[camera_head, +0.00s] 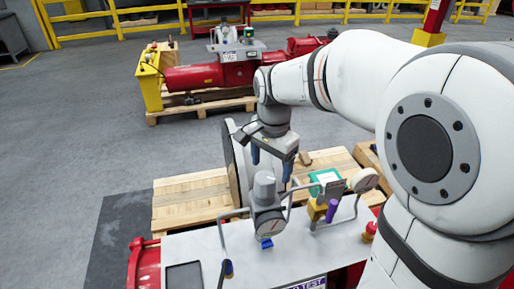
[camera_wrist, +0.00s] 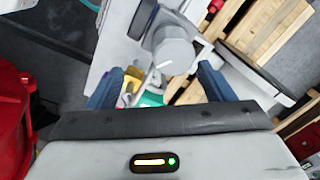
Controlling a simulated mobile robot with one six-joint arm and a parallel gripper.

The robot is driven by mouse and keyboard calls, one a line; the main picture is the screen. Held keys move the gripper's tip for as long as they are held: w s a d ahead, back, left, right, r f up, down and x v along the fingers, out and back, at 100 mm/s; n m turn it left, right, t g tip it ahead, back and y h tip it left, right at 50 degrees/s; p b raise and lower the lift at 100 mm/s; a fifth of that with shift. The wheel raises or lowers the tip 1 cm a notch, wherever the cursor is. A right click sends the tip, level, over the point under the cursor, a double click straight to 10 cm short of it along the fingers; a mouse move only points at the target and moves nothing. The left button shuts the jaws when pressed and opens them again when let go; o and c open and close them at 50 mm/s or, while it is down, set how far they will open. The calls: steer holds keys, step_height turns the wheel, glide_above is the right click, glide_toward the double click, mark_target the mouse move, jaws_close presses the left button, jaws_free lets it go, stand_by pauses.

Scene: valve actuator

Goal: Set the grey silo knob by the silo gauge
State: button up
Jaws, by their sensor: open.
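In the wrist view my gripper (camera_wrist: 160,78) has one finger to each side, with the knob beyond the fingertips. I cannot tell which dial is the silo gauge, nor read one.
Grey bent pipes, a yellow and purple valve (camera_head: 332,210) and a green box (camera_head: 325,178) stand right of the knob. A dark upright plate (camera_head: 238,165) is behind it. A wooden pallet (camera_head: 190,203) lies beyond.

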mark_target(264, 178)
steer(key=shift+w+a+f+m, duration=0.15)
steer(key=shift+w+a+m, duration=0.35)
steer(key=shift+w+a, duration=0.2)
step_height(264, 178, down, 8)
steer(key=shift+r+p, duration=0.2)
steer(key=shift+p, duration=0.3)
steer(key=shift+c, duration=0.3)
steer(key=c, duration=0.9)
